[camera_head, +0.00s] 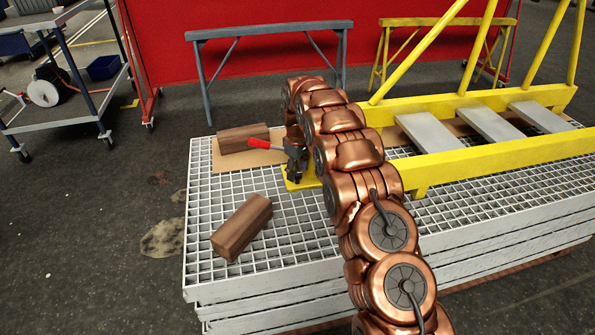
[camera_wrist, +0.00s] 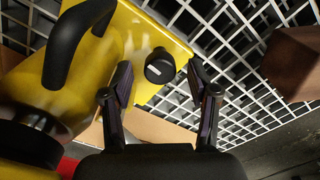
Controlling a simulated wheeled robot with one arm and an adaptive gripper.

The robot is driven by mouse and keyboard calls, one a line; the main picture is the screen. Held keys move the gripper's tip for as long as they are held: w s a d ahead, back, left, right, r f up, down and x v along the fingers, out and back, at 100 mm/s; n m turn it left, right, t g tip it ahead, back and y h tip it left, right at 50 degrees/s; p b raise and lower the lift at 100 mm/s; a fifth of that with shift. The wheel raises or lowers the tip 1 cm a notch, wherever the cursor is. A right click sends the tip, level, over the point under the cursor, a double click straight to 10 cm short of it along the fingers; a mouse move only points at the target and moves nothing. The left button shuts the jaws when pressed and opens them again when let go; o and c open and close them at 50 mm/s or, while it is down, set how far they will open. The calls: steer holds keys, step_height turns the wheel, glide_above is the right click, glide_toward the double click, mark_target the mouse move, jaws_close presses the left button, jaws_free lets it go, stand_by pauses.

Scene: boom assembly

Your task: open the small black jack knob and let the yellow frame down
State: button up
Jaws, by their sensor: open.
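The small black jack knob (camera_wrist: 160,66) with a pale mark on its face shows in the wrist view, on a yellow plate of the jack. The knob lies between the spread fingertips of my open gripper (camera_wrist: 159,76); I cannot tell whether they touch it. The yellow jack body (camera_wrist: 100,62) with a curved black handle fills the left of that view. In the head view the yellow jack base (camera_head: 299,180) shows beside my copper arm, which hides much of the jack and the knob. The yellow frame (camera_head: 470,160) lies over the grating to the right.
A brown block (camera_head: 242,227) lies on the white grating platform (camera_head: 205,193), left of my arm. Another block (camera_head: 243,138) lies behind it, by a red-handled lever (camera_head: 261,143). A grey trestle (camera_head: 270,32) and a cart (camera_head: 70,107) stand beyond.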

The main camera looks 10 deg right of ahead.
mark_target(297, 172)
step_height(297, 172, up, 12)
steer(key=shift+f, duration=0.25)
stand_by(0.6)
steer(key=s+r+m+g, duration=0.15)
steer(key=s+r, duration=0.35)
steer(key=s, duration=0.7)
steer(key=s+r+m, duration=0.3)
steer(key=s+r, duration=0.1)
steer(key=s, duration=0.7)
steer(key=s+f+m+g, duration=0.1)
steer(key=s+f+m, duration=0.1)
steer(key=s, duration=1.4)
steer(key=s+f+m, duration=0.1)
steer(key=s+f, duration=0.1)
steer(key=s, duration=1.4)
steer(key=s+p+v, duration=0.2)
steer(key=p+v, duration=1.2)
steer(key=v, duration=0.1)
steer(key=shift+r+t, duration=0.3)
steer(key=shift+t, duration=0.05)
